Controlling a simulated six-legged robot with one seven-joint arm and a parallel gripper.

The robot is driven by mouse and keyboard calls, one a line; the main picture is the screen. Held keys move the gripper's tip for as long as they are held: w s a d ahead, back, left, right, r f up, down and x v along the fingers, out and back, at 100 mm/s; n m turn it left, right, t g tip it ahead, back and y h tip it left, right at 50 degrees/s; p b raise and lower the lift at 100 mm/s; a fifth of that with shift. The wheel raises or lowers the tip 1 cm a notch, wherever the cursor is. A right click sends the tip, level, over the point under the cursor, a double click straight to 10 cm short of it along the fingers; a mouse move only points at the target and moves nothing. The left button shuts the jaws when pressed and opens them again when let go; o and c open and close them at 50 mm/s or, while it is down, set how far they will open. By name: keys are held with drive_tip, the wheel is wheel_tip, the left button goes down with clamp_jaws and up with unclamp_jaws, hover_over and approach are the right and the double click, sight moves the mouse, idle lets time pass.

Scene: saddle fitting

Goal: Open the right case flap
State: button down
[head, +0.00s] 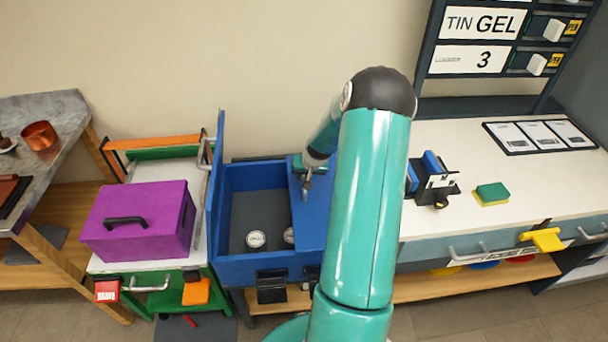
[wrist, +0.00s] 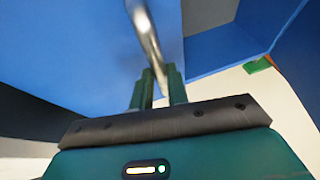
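The blue case (head: 262,270) stands on the bench left of centre in the head view. Its left flap (head: 216,185) stands upright, with a metal handle on it. The right flap (head: 312,212) covers the right part of the case and is partly hidden by my arm; its exact tilt is unclear. My gripper (head: 307,178) is at this flap. In the wrist view a metal bar handle (wrist: 145,35) runs between the two green fingers of my gripper (wrist: 160,88), filling the narrow gap. Blue panels lie behind it.
Pale cans, one at the front (head: 256,239), sit inside the case. A purple box (head: 140,218) stands on the cart at left. A blue-and-white device (head: 438,180) and a sponge (head: 491,194) lie on the white counter at right.

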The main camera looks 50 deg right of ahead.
drive_tip(key=shift+d+r, duration=0.1)
drive_tip(key=shift+r, duration=0.05)
drive_tip(key=shift+s+d+r+t+y, duration=0.2)
drive_tip(key=shift+r, duration=0.25)
drive_tip(key=shift+s+d+r+t+y, duration=0.15)
drive_tip(key=shift+s+r+t+y, duration=0.05)
drive_tip(key=shift+r, duration=0.2)
drive_tip(key=s+d+r+m+t+y, duration=0.1)
drive_tip(key=s+d+r+t+y, duration=0.3)
drive_tip(key=s+d, duration=0.3)
drive_tip(key=s+d+r+m+t+y, duration=0.2)
drive_tip(key=s+d+r, duration=0.4)
drive_tip(key=d, duration=0.3)
drive_tip(key=shift+s+r+t+y, duration=0.35)
drive_tip(key=shift+t+y, duration=0.55)
drive_tip(key=shift+t, duration=0.5)
drive_tip(key=shift+d+f, duration=0.1)
drive_tip(key=shift+f, duration=0.1)
drive_tip(key=c, duration=1.4)
unclamp_jaws()
drive_tip(key=shift+o, duration=0.2)
drive_tip(key=shift+w, duration=0.1)
